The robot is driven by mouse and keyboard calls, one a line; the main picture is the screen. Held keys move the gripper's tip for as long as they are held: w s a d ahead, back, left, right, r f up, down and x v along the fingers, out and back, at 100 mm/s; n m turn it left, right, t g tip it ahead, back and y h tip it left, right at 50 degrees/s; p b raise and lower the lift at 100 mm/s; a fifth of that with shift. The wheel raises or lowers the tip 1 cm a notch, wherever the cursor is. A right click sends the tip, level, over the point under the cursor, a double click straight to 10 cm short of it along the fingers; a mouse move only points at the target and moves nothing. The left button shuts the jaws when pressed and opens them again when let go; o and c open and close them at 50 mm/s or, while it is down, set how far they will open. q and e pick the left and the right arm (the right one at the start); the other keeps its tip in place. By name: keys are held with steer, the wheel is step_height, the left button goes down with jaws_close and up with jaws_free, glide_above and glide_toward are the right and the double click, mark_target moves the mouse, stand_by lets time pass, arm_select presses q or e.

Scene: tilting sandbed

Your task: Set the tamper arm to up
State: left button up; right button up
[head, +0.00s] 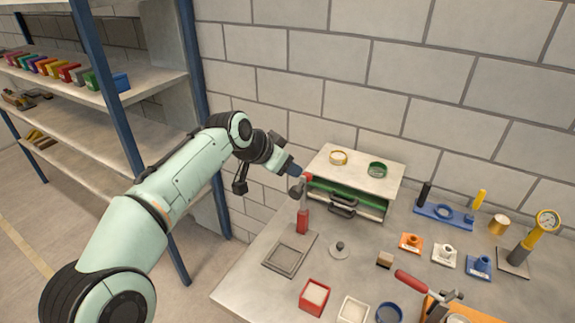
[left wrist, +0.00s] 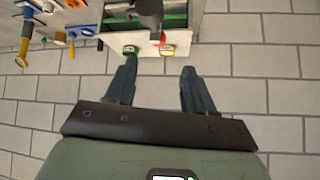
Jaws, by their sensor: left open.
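The tamper stand has a square metal base (head: 289,254) and a red upright post (head: 302,222) on the bench. The tamper arm (head: 302,200) is joined to the post and stands steeply upward, with a dark grey knob and a red piece near its top. My left gripper (head: 296,170) is just above and beside that top; a gap or contact cannot be told. In the left wrist view my left gripper (left wrist: 158,86) is open, with nothing between its fingers. A dark cylinder (left wrist: 149,12) with red beside it shows beyond them, probably the tamper's top. My right gripper is not in view.
A cabinet (head: 352,172) with a green drawer and two rings on top stands close behind the tamper. A block wall (head: 290,95) rises behind. A red box (head: 314,296), a small round weight (head: 339,247) and a red-handled clamp (head: 412,281) are toward the front.

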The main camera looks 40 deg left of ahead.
arm_select(q)
steer(key=c, duration=0.5)
steer(key=shift+s+f+m+b, duration=0.25)
steer(key=shift+f+m+b, duration=0.1)
steer(key=shift+m, duration=0.15)
jaws_close()
steer(key=m+t+y+b, duration=0.2)
steer(key=m+t+b, duration=0.25)
steer(key=m, duration=0.85)
glide_toward(301, 179)
steer(key=shift+g+y, duration=0.3)
steer(key=shift+g, duration=0.15)
steer(key=x, duration=0.4)
steer(key=p+x, duration=0.1)
steer(key=x, duration=0.1)
steer(key=shift+w+d+r, duration=0.2)
steer(key=shift+w, duration=0.15)
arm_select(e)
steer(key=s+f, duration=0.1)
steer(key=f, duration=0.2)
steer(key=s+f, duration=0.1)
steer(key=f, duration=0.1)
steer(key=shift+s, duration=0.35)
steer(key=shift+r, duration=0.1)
